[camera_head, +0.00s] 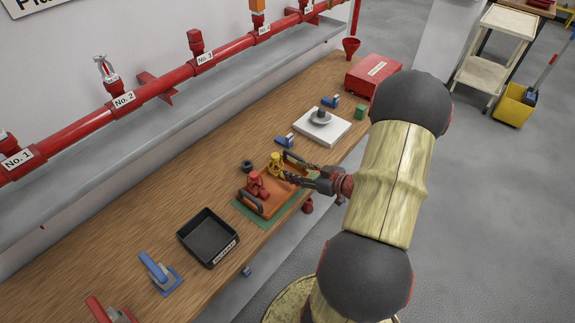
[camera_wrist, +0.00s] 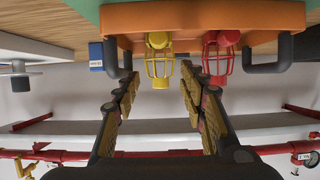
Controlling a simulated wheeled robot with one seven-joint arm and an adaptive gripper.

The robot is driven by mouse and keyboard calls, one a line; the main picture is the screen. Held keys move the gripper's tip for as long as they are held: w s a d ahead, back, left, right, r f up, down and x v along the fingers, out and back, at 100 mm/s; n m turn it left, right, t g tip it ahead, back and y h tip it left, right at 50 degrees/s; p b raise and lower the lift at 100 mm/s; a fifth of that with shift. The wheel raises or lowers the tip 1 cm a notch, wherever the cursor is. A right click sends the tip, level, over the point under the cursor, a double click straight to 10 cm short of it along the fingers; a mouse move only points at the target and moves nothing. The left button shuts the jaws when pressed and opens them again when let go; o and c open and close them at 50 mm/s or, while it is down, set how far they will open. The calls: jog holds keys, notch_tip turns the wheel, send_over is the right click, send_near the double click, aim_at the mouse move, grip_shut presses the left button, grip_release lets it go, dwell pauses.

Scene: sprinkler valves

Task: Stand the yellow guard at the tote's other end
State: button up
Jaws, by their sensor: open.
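The orange tote (camera_head: 275,200) lies on a green mat on the workbench, with a dark handle at each end. The yellow guard (camera_head: 275,164), a small cage, is upright on it towards the right, far end. The red guard (camera_head: 256,186) stands beside it, nearer the left end. My gripper (camera_head: 290,178) is open over the tote, close to the yellow guard. In the wrist view, which looks upside down, the yellow guard (camera_wrist: 158,60) is between the open fingertips (camera_wrist: 158,82), with gaps visible on both sides. The red guard (camera_wrist: 219,55) is just right of the fingers.
A black tray (camera_head: 208,238) sits left of the tote, and a dark ring (camera_head: 247,166) lies behind it. A white plate (camera_head: 322,127) with a grey disc and blue clamps stand to the right. The red pipe (camera_head: 150,93) runs along the wall.

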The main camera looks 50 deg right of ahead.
jog(key=shift+s+d+r, duration=0.1)
jog(key=shift+s+r, duration=0.2)
jog(key=shift+s, duration=0.3)
jog(key=w+r+g+h, duration=0.3)
jog(key=w+r+h, duration=0.35)
jog(key=r, duration=0.65)
jog(key=w+a+r+g, duration=0.1)
jog(key=a+r, duration=0.3)
jog(key=r, duration=0.1)
jog(key=s+a+r+g+y, duration=0.1)
jog(key=s+a+r, duration=0.1)
jog(key=s+a, duration=0.4)
jog(key=s+a+r+g+y, duration=0.1)
jog(key=s+a, duration=0.5)
jog(key=a, duration=0.6)
jog(key=s+a+r+g+y, duration=0.1)
jog(key=s+a+r+y, duration=0.2)
jog(key=a, duration=0.7)
jog(key=s, duration=0.2)
jog(key=shift+s+r+m+g, duration=0.35)
jog(key=shift+s+m+g, duration=0.05)
jog(key=shift+y, duration=0.25)
jog(key=shift+c, duration=0.6)
